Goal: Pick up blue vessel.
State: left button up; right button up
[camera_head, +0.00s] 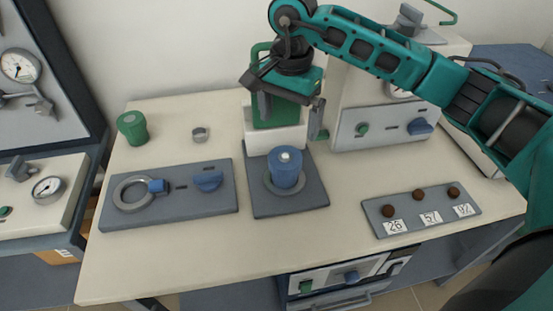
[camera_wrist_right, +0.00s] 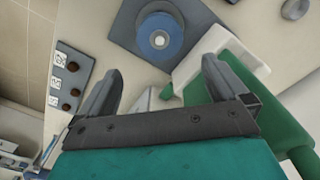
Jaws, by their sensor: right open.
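The blue vessel (camera_head: 286,170) stands upright in a round grey seat on a dark grey base plate (camera_head: 303,202) in the middle of the table. It has a pale knob on top. It also shows from above near the top of the right wrist view (camera_wrist_right: 159,38). My right gripper (camera_head: 291,116) is open and empty, above and behind the vessel in the head view. In the right wrist view its two fingers (camera_wrist_right: 163,70) point toward the vessel, apart from it. My left gripper is not in view.
A white and green stand (camera_head: 277,134) rises behind the vessel, close to my right gripper. A plate with a ring and blue knob (camera_head: 168,194) lies left. A green jar (camera_head: 132,128) stands back left. A numbered plate (camera_head: 421,209) lies right. The table's front is clear.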

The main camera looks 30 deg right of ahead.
aim_at(285, 157)
jog(key=f, duration=0.7)
jog(key=shift+s, duration=0.25)
jog(key=f, duration=0.5)
jog(key=shift+w+a+f+p, duration=0.1)
jog(key=shift+a+f+p, duration=0.15)
jog(key=shift+a+p, duration=0.1)
jog(key=shift+r, duration=0.1)
jog(key=c, duration=1.3)
